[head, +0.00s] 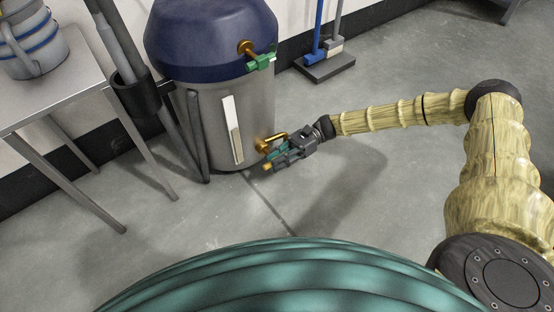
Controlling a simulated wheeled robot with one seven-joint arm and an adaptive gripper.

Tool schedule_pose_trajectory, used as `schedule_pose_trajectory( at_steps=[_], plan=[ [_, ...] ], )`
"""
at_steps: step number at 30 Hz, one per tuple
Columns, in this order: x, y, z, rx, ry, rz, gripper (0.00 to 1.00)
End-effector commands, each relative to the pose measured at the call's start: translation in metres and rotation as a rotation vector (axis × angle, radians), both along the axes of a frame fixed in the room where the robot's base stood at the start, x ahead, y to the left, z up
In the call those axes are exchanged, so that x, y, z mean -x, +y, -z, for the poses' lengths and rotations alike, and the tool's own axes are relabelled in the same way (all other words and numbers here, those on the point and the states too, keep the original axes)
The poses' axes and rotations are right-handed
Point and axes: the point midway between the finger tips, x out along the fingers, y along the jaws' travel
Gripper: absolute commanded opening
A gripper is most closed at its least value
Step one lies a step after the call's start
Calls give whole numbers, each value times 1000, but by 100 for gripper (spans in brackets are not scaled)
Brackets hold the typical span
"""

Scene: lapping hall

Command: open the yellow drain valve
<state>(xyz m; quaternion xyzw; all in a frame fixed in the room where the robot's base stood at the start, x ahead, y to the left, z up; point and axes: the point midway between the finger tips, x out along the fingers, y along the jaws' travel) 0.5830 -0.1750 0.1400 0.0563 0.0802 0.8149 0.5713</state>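The tank (205,110) is a grey cylinder with a dark blue top and a pale vertical strip on its front. The yellow drain valve (271,139) sticks out low on the tank's right side; it looks brass-yellow. My gripper (272,161) is at this valve, low above the floor, pointing left from the arm. It lies just in front of and below the valve in the head view and hides part of it. Whether it touches the valve, and how far the fingers are apart, is too small to tell.
A second valve with a green handle (260,62) sits higher on the tank. A metal table (62,84) with a steel vessel (32,42) stands at the left. A broom and dustpan set (325,66) stands by the wall. The floor (390,75) at the right is clear.

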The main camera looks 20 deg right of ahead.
Motion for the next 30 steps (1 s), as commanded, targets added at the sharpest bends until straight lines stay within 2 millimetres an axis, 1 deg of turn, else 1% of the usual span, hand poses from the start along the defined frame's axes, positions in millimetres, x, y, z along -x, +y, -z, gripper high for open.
schedule_pose_trajectory(
  at_steps=[14, 22, 30],
  plan=[
    [0, 0, -4, 19, -6, -1, 0],
    [-1, 0, -9, 85, -32, -2, 0],
    [0, 0, -9, 177, -64, -1, 0]
  ],
)
